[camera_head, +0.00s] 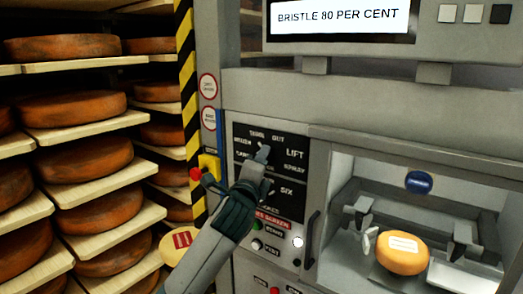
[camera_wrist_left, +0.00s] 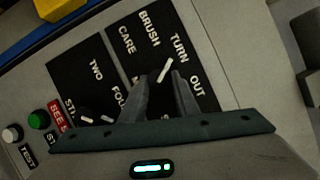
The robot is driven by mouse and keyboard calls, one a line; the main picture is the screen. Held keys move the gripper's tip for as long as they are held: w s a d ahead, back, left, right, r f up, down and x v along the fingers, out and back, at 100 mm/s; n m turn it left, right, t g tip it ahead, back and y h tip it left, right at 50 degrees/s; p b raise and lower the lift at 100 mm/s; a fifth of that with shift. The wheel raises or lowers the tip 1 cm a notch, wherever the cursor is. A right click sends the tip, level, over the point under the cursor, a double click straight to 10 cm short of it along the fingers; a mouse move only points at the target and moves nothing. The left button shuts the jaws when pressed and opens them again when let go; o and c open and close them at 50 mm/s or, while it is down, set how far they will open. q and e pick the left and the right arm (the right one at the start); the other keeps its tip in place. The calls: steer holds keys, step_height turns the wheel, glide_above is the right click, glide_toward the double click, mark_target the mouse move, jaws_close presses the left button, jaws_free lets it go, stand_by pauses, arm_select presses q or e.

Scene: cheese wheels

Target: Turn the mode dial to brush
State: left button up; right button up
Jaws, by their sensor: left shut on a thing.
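The mode dial (camera_wrist_left: 165,71) is on the upper black panel (camera_wrist_left: 207,100), with a white pointer bar. Labels BRUSH, TURN, OUT and CARE stand around it; in the left wrist view the bar lines up roughly with TURN. My left gripper (camera_head: 263,154) reaches up to this panel in the head view and hides much of the dial. In the left wrist view, the fingers of my left gripper (camera_wrist_left: 161,77) stand on both sides of the dial, shut on it. Other labels are hidden behind the fingers. My right gripper is not in view.
A second black panel (camera_head: 293,205) lies below, with labels such as SIX. A red emergency knob (camera_head: 195,174) on a yellow box is at its left. A screen (camera_head: 338,17) reads BRISTLE 80 PER CENT. A cheese wheel (camera_head: 403,252) sits in the machine bay; shelves of cheeses (camera_head: 76,108) stand left.

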arm_select(q)
steer(key=shift+r+n+g+p, duration=0.1)
steer(key=shift+n+g+p, duration=0.45)
steer(key=shift+n+p, duration=0.85)
steer(key=shift+r+n+g+p, duration=0.1)
steer(key=shift+n+g+p, duration=0.45)
steer(key=shift+n+p, duration=0.8)
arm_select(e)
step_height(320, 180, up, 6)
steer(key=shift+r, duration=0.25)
arm_select(q)
steer(key=o, duration=1)
steer(key=shift+d+b+v, duration=0.15)
steer(key=shift+b+v, duration=1.35)
steer(key=shift+v, duration=2.85)
steer(key=shift+d+b+v, duration=0.1)
steer(key=shift+b+v, duration=1.4)
steer(key=shift+v, duration=2.85)
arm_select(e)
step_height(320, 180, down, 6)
